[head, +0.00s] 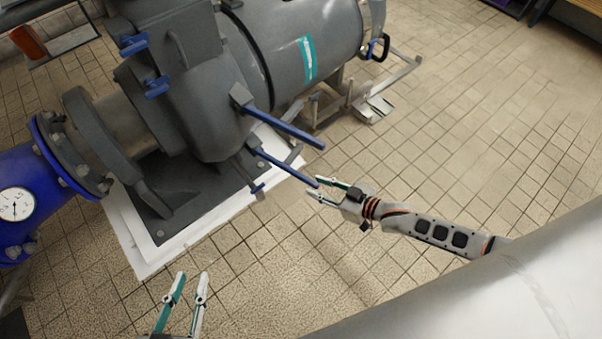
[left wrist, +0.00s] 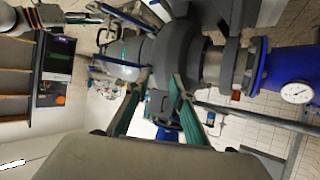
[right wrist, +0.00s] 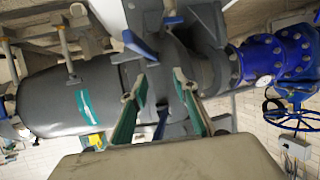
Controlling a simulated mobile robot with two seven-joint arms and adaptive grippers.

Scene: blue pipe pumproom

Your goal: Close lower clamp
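The lower clamp has a long blue handle (head: 280,166) that sticks out from the grey pump housing (head: 200,110) toward my right gripper (head: 315,187). A second blue handle (head: 285,127) juts out above it. The right gripper is open, its fingertips at the tip of the lower handle. In the right wrist view a blue lever (right wrist: 162,124) shows between the open fingers; I cannot tell whether they touch it. My left gripper (head: 190,277) is open and empty above the floor at the bottom, away from the handles.
A blue pipe with a gauge (head: 15,204) stands at the left. Small blue levers (head: 133,45) sit on the upper housing. The pump rests on a white plinth (head: 135,250). The tiled floor at right is clear.

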